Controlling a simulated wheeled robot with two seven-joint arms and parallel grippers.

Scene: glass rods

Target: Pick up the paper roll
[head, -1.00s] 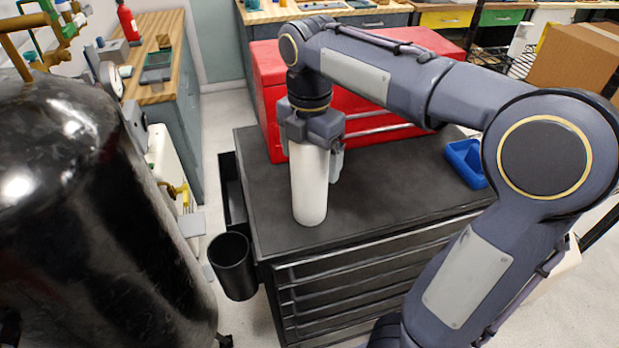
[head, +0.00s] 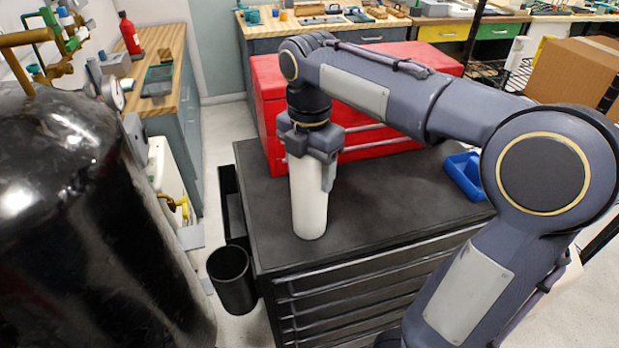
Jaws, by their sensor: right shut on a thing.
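The white paper roll (head: 309,205) stands upright on the black top of the tool cabinet (head: 385,205), near its left front part. My right gripper (head: 312,165) points down over the roll from above and is shut on its upper part. One finger shows on the right side of the roll; the far side of the grip is hidden. I cannot tell whether the roll's base touches the cabinet top. My left gripper is not in view.
A red toolbox (head: 268,100) stands right behind the roll. A blue tray (head: 463,177) lies at the cabinet's right. A black bin (head: 232,280) hangs at the cabinet's left side. A large black tank (head: 80,220) fills the left. The cabinet top right of the roll is clear.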

